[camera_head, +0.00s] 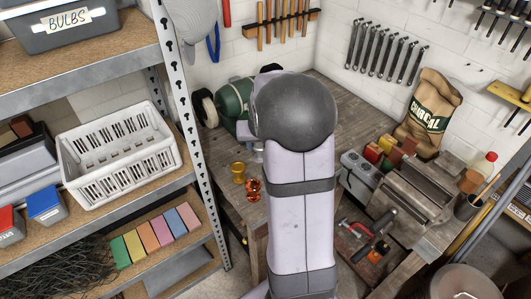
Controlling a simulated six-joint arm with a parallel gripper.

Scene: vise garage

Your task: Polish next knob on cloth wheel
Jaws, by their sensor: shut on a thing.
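The green bench machine (234,103) stands on the wooden bench at the back, left of my arm. A pale cloth wheel (205,108) is on its left end. A brass-yellow knob (238,172) stands on the near left part of the bench. A shiny orange-red knob (254,190) is just in front of it, to the right, close to the bench edge. My arm rises through the middle and covers part of the machine and the bench behind it.
At left, a shelf unit holds a white basket (118,150), coloured blocks (157,236) and a bulbs bin (72,22). At right are a charcoal sack (428,112), a metal vise (412,194) and a red-capped bottle (484,166). Tools hang on the back wall.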

